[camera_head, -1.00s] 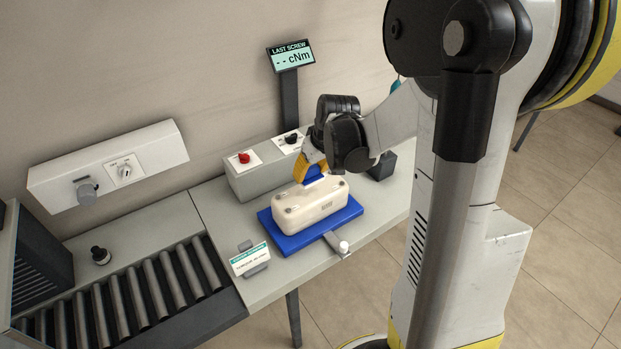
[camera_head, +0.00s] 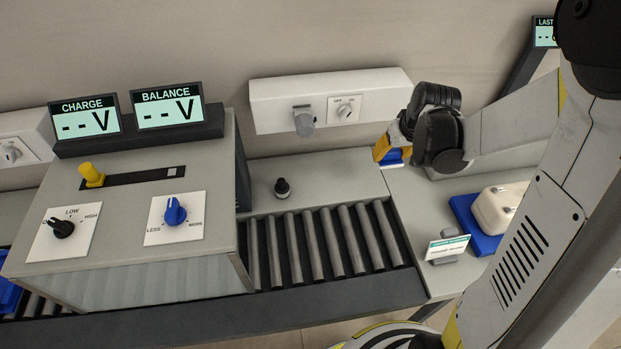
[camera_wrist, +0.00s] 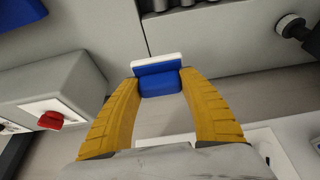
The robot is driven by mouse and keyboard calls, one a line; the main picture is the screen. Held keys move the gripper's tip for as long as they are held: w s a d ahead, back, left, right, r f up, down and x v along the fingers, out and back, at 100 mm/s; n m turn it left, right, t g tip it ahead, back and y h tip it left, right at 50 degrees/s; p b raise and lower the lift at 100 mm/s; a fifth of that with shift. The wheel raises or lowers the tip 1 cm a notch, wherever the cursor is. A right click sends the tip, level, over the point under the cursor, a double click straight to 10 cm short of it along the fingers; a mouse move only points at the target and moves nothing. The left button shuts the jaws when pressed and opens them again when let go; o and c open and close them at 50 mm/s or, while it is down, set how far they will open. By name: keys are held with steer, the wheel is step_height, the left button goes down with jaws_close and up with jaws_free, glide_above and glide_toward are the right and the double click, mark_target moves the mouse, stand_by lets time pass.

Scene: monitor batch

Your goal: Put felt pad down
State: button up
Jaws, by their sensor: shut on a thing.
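The felt pad (camera_wrist: 158,66) is a white strip on a blue block (camera_wrist: 160,84). My gripper (camera_wrist: 160,82) is shut on the blue block, its yellow fingers on either side, with the white strip beyond the fingertips. In the head view my gripper (camera_head: 390,152) is over the grey bench top at the right end of the rollers, and the blue block (camera_head: 394,157) shows under its yellow fingers.
A cream case (camera_head: 498,207) sits on a blue tray (camera_head: 463,207) at the right. A sign (camera_head: 447,246) stands in front. A black-topped knob (camera_head: 282,187) stands behind the rollers (camera_head: 320,240). The charge and balance box (camera_head: 130,220) is at the left.

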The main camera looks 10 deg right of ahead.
steer(key=b, duration=0.5)
glide_above(339, 182)
steer(key=s, duration=0.2)
steer(key=f, duration=0.7)
steer(key=shift+w+a+f, duration=0.1)
steer(key=shift+w+f, duration=0.1)
steer(key=shift+f+b, duration=0.85)
steer(key=shift+f, duration=1.05)
steer(key=shift+f, duration=0.2)
steer(key=o, duration=1.2)
steer(key=shift+r, duration=0.15)
